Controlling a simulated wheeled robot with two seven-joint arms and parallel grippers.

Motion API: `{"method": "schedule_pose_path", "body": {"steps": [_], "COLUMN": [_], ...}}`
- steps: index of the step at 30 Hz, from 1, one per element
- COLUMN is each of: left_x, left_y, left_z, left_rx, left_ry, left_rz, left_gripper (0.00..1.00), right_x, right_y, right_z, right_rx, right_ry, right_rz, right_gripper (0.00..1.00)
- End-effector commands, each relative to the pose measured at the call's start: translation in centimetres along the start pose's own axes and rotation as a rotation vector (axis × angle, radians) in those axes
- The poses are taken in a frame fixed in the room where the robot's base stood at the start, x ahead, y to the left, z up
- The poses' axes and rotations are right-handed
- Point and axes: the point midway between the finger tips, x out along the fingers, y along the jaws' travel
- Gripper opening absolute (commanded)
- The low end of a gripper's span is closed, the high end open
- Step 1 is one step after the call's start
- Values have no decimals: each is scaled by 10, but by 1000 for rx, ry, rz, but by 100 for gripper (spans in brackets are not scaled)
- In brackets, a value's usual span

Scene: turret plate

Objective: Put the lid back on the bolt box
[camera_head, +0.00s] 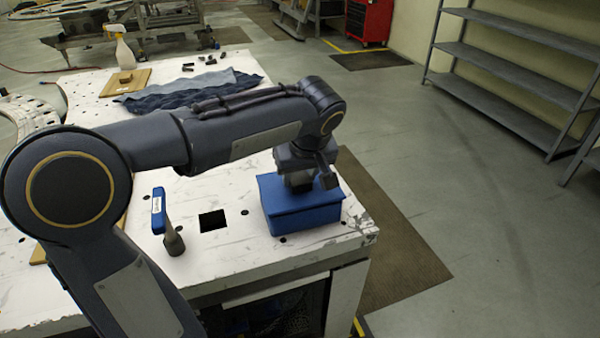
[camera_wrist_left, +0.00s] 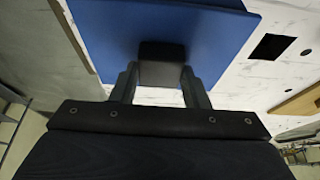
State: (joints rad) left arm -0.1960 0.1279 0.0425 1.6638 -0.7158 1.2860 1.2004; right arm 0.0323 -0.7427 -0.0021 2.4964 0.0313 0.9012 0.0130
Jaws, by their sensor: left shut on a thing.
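The blue bolt box (camera_head: 298,219) stands near the right front corner of the white worktable. The blue lid (camera_head: 325,197) lies over the top of the box, seemingly level; I cannot tell whether it is fully seated. My left gripper (camera_head: 308,184) is above the lid, shut on its dark knob. In the left wrist view my left gripper (camera_wrist_left: 160,85) has its fingers on both sides of the dark block-shaped knob (camera_wrist_left: 161,63), with the blue lid (camera_wrist_left: 110,35) beyond. The inside of the box is hidden. My right gripper is not in view.
The white table (camera_head: 225,262) has a square black hole (camera_head: 212,221) left of the box. A dark cloth (camera_head: 165,99), a wooden board (camera_head: 112,86) and a spray bottle (camera_head: 124,52) are farther back. Grey shelves (camera_head: 520,75) stand at right.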

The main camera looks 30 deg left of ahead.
Motion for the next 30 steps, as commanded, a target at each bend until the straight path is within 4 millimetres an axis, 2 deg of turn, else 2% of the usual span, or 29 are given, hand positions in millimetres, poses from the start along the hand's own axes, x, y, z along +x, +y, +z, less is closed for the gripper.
{"method": "schedule_pose_path", "body": {"steps": [26, 27, 30], "left_x": [10, 10, 10], "left_y": [0, 0, 0], "left_z": [4, 4, 4], "left_rx": [0, 0, 0], "left_ry": [0, 0, 0], "left_rz": [0, 0, 0], "left_gripper": [16, 45, 58], "right_x": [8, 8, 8], "right_y": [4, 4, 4], "right_z": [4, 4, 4], "right_rx": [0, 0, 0], "right_ry": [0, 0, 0], "right_rz": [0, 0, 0], "right_gripper": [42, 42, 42]}}
